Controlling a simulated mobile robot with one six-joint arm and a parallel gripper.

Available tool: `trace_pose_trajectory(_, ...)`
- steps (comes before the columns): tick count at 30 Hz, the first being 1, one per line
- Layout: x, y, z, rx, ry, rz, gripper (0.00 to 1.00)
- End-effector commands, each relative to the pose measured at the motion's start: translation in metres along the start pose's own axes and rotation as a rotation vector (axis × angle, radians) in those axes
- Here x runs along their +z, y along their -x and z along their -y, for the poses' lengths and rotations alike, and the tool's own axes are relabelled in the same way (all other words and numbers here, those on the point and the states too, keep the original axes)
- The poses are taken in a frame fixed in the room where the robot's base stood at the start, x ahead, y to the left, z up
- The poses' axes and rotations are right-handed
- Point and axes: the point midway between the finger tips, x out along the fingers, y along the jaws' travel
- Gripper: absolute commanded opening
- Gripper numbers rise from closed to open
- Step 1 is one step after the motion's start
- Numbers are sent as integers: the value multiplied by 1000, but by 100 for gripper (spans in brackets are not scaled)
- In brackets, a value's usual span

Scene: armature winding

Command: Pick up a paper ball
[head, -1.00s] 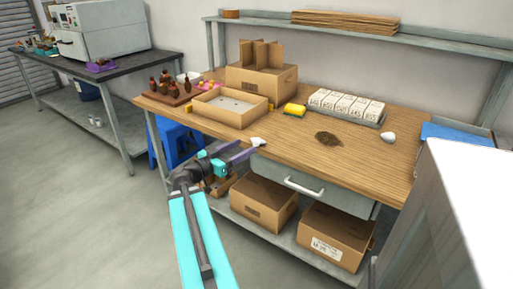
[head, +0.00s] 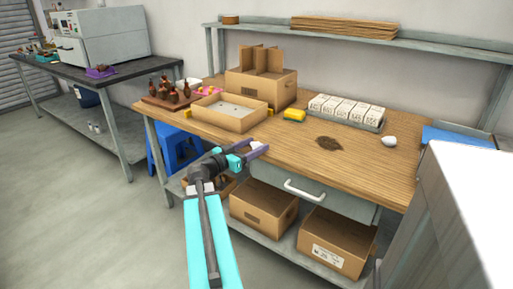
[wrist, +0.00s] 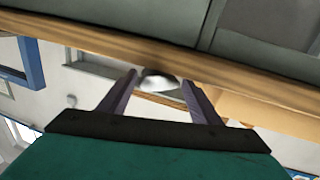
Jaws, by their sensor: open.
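A white paper ball (head: 256,144) lies at the front edge of the wooden workbench (head: 300,170), partly hidden by my gripper. My gripper (head: 261,148) reaches in level from the front with its purple fingers open. In the wrist view the ball (wrist: 158,82) shows between the tips of the two fingers (wrist: 161,84), with a gap on each side. Another white ball-like thing (head: 389,141) lies farther right on the bench.
A cardboard tray (head: 230,112), a yellow sponge (head: 294,115) and a row of white boxes (head: 347,108) stand behind. A brown heap (head: 328,143) lies to the right. A drawer (head: 318,188) and cardboard boxes (head: 264,205) are below the bench edge.

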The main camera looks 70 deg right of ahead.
Motion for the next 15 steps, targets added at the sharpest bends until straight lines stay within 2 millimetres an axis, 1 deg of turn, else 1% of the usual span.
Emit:
trace_pose_trajectory(8, 0, -1, 0, 0, 0, 0, 58)
trace_pose_trajectory(11, 0, -7, 1, 0, 0, 0, 58)
trace_pose_trajectory(15, 1, -22, 1, 1, 0, 0, 58)
